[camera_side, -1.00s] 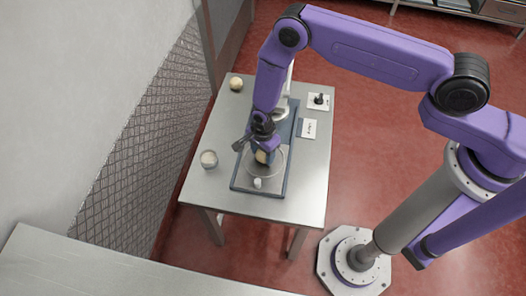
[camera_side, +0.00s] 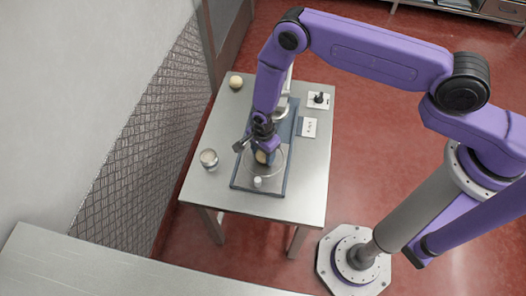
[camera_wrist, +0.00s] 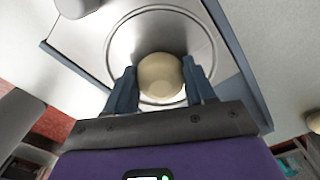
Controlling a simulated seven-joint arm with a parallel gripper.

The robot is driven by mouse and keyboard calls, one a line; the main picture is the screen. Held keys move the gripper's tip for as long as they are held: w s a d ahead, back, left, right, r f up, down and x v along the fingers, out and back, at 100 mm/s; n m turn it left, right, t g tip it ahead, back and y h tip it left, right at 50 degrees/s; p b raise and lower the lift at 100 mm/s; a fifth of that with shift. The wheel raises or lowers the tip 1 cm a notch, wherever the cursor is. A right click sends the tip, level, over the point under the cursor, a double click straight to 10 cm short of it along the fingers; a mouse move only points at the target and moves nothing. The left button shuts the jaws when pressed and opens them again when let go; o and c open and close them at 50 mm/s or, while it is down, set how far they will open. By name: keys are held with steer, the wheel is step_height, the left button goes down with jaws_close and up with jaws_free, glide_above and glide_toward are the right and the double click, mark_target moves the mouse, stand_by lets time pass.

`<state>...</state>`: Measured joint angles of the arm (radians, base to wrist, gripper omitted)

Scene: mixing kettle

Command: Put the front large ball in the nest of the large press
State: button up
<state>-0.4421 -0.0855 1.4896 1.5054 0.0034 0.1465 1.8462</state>
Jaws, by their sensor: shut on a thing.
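My gripper (camera_side: 263,152) is shut on a cream ball (camera_wrist: 161,74). The ball shows between the two blue-grey fingers in the wrist view and partly below the gripper in the side view (camera_side: 261,157). The ball is over a round, steel-rimmed dish (camera_side: 276,172) on a dark blue-framed base (camera_side: 238,187). The dish rim surrounds the ball in the wrist view (camera_wrist: 208,37). I cannot tell whether the ball touches the dish. Another cream ball (camera_side: 236,82) sits at the table's far left corner.
A small cup with pale contents (camera_side: 208,158) stands at the table's left edge. A small white cylinder (camera_side: 257,182) is at the dish's front. A black knob on a white plate (camera_side: 318,98) and a label card (camera_side: 309,127) are at right. The table's front right is clear.

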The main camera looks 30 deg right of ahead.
steer(key=shift+f, duration=0.1)
stand_by(0.3)
steer(key=o, duration=1.4)
steer(key=shift+c, duration=0.2)
steer(key=shift+r, duration=3.5)
